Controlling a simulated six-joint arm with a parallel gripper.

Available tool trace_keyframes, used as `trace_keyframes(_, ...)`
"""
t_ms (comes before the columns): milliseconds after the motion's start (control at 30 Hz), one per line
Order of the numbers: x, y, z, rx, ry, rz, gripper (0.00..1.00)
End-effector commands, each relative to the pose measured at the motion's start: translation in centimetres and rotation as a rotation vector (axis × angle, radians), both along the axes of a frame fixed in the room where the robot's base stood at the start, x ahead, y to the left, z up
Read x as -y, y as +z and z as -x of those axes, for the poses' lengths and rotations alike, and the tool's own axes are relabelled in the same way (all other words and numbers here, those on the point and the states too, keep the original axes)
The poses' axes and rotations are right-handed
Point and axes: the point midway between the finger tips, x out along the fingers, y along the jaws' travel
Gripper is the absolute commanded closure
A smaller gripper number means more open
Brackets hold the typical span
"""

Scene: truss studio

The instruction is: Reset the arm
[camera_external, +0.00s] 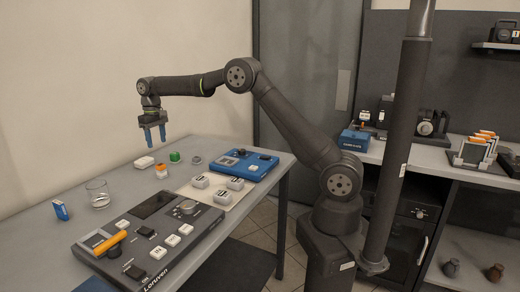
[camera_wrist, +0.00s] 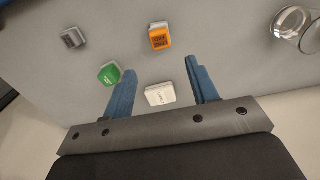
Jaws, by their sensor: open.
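My gripper (camera_external: 155,134) hangs above the far part of the grey table (camera_external: 125,168), its two blue fingers pointing down and apart. In the wrist view my gripper (camera_wrist: 162,88) is open with nothing held between the fingers. A white block (camera_wrist: 160,94) shows between the fingertips there, lying on the table below; it also shows in the external view (camera_external: 144,162). A green block (camera_wrist: 110,74) and an orange-topped item (camera_wrist: 159,38) lie close by.
A glass (camera_external: 98,194) and a blue-white box (camera_external: 61,210) stand at the left. A dark control panel (camera_external: 150,235), a pale tray with white blocks (camera_external: 228,205) and a blue device (camera_external: 243,165) fill the front and right. The air around my gripper is clear.

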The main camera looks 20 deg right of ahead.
Motion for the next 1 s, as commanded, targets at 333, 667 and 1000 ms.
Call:
trace_keyframes(333,0.1,-6.5,0.0,-0.003,0.0,0.003,0.46)
trace_keyframes(667,0.0,-10.3,-0.1,0.003,0.0,-0.003,0.46)
trace_keyframes(1000,0.0,-7.5,0.0,-0.001,0.0,0.001,0.46)
